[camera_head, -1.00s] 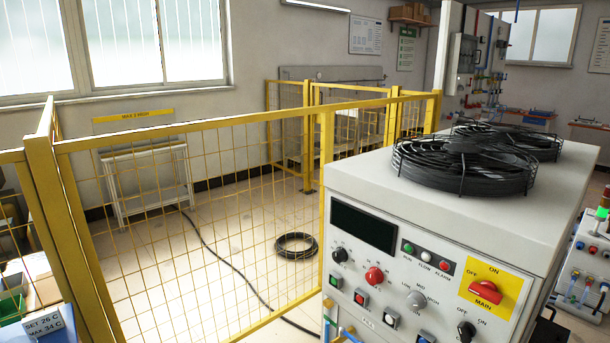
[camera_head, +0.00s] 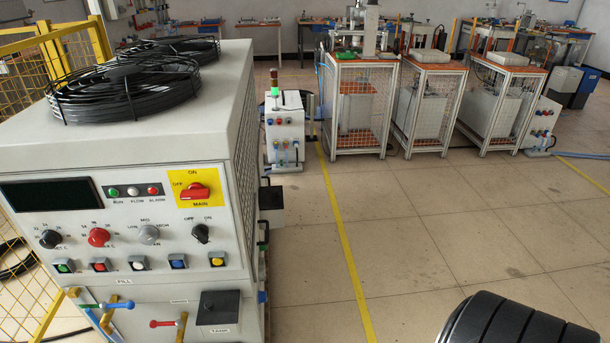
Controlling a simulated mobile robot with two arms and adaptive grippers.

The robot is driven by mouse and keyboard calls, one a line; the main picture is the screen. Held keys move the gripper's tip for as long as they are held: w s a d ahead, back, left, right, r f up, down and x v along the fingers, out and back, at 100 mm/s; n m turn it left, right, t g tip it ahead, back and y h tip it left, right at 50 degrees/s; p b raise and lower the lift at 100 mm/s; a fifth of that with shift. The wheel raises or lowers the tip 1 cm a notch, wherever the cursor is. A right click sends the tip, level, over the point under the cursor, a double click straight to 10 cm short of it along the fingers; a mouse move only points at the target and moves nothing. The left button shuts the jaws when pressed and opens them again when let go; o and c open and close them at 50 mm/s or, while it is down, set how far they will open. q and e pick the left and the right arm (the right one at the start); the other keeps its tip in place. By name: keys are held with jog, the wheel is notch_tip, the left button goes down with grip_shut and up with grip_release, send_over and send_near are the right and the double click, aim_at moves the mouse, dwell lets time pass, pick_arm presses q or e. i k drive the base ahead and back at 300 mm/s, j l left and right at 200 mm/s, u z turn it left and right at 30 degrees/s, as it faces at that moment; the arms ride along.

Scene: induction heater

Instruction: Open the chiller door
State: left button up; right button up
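The chiller (camera_head: 130,223) is a pale grey cabinet at the left, with two black fan guards (camera_head: 124,88) on its top. Its front panel holds a dark display, knobs, a row of coloured buttons and a red main switch (camera_head: 195,191) on a yellow plate. Below the panel are valves with blue and red handles and a black box (camera_head: 218,307). No door handle can be made out on the faces in view. A black ribbed part at the bottom right appears to be mine. Neither gripper is in view.
Yellow mesh fencing (camera_head: 48,50) stands behind and left of the chiller. A small white unit with a green light (camera_head: 283,125) and several mesh-sided carts (camera_head: 360,105) stand at the back. Tiled floor right of the yellow floor line (camera_head: 345,240) is clear.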

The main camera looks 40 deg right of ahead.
aim_at(266, 177)
jog(key=i+l+z, duration=0.2)
jog(key=l, duration=0.15)
jog(key=l+z, duration=0.15)
jog(key=l, duration=0.25)
jog(key=i+l+z, duration=0.4)
jog(key=l, duration=0.25)
jog(key=i+l, duration=0.2)
jog(key=l+u, duration=0.05)
jog(key=l, duration=0.05)
